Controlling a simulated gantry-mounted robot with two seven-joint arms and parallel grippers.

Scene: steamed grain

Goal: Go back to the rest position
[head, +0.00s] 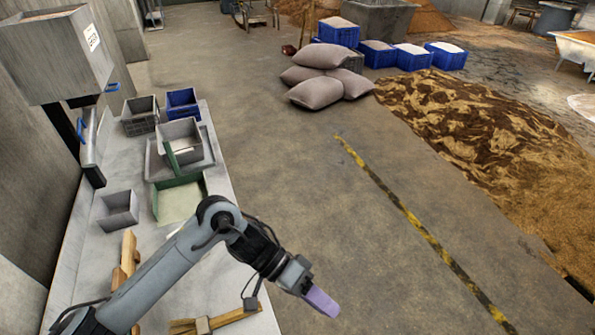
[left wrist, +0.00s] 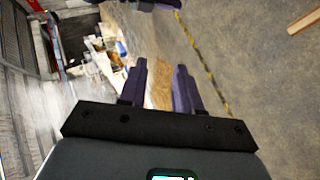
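My left gripper (head: 321,301) hangs over the bare floor, just right of the table (head: 75,290). Its purple fingers point down and to the right in the head view. In the left wrist view the two fingers (left wrist: 160,66) stand apart with nothing between them, so it is open and empty. My left arm crosses the near part of the table. My right gripper does not show in the head view. A dark shape (left wrist: 155,5) is cut off at the top edge of the left wrist view, and I cannot tell what it is.
Grey bins, a blue crate (head: 182,103) and a green-edged tray (head: 181,200) stand on the table. Wooden pieces (head: 215,322) lie at its near end. Sacks (head: 317,92) and a grain bed (head: 480,130) are farther off. The floor around the gripper is clear.

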